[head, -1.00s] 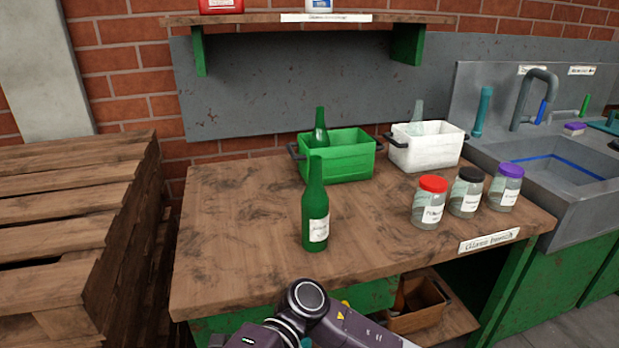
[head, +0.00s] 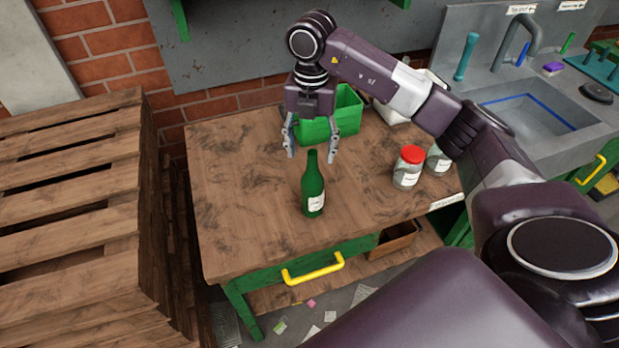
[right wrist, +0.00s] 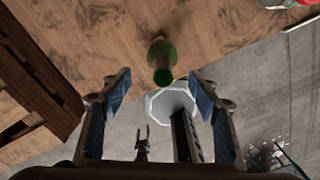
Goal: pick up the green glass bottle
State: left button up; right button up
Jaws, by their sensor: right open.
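The green glass bottle (head: 313,187) stands upright on the wooden bench (head: 240,200), with a pale label on its front. In the right wrist view the bottle (right wrist: 161,62) shows from above, beyond the fingertips and between their lines. My right gripper (head: 312,154) is open and empty, pointing down above the bottle's neck in the head view. Its two fingers show apart in the right wrist view (right wrist: 166,82). It does not hold the bottle.
A green crate (head: 348,112) stands behind the bottle, partly hidden by my right arm. Jars (head: 408,168) stand to the right, near the sink (head: 545,120). Wooden pallets (head: 70,190) are stacked at the left. The bench left of the bottle is clear.

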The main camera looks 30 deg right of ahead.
aim_at(312, 169)
jog(key=shift+d+f, duration=0.15)
jog(key=shift+f, duration=0.1)
notch_tip(312, 169, down, 6)
jog(key=p, duration=0.3)
jog(key=shift+d+f, duration=0.15)
jog(key=shift+f, duration=0.35)
jog(key=shift+c, duration=0.2)
jog(key=shift+w, duration=0.1)
grip_shut()
